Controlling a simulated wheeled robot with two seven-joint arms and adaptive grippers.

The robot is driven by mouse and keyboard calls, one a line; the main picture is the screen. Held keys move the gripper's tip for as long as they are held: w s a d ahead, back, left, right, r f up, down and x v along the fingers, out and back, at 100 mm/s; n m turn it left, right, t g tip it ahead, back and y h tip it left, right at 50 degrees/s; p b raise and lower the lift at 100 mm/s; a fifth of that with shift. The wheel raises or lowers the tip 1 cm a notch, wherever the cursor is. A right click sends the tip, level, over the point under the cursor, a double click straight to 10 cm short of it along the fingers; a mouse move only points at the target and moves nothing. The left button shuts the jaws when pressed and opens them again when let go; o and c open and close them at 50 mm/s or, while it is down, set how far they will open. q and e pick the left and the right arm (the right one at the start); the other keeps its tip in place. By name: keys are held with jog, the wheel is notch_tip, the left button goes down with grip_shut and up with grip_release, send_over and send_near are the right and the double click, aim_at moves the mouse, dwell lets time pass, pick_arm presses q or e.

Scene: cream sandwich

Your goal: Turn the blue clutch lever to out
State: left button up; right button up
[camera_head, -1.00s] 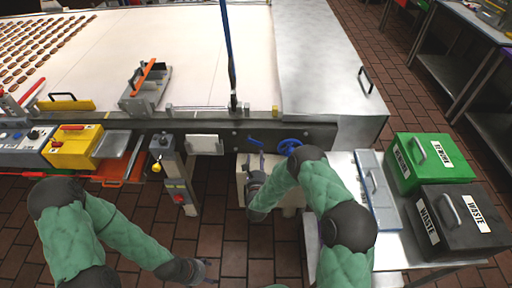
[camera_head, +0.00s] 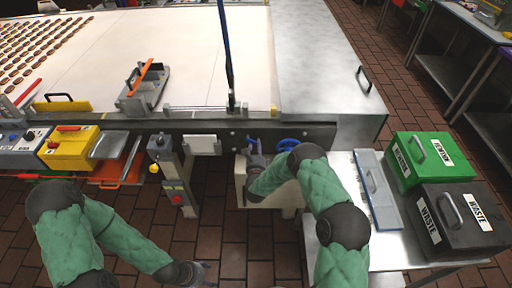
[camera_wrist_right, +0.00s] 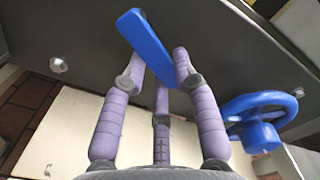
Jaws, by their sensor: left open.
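The blue clutch lever (camera_wrist_right: 146,45) is on the dark side panel of the machine. In the right wrist view it slants from upper left down to between the fingers of my right gripper (camera_wrist_right: 160,66). The fingers are spread on both sides of its lower end, and I see no clear grip. In the head view the lever (camera_head: 250,139) is small and partly hidden by my right gripper (camera_head: 254,149), which is right at it. My left gripper (camera_head: 205,273) is open and empty, low over the floor, well away from the lever.
A blue handwheel (camera_wrist_right: 260,118) sits just right of the lever, close to the right gripper. A post with a red button (camera_head: 177,198) stands to the left. A pale box (camera_head: 287,200) is below the panel. Green (camera_head: 408,178) and black (camera_head: 482,235) bins stand at right.

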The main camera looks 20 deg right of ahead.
grip_shut()
pick_arm(q)
jog(key=shift+f, duration=0.1)
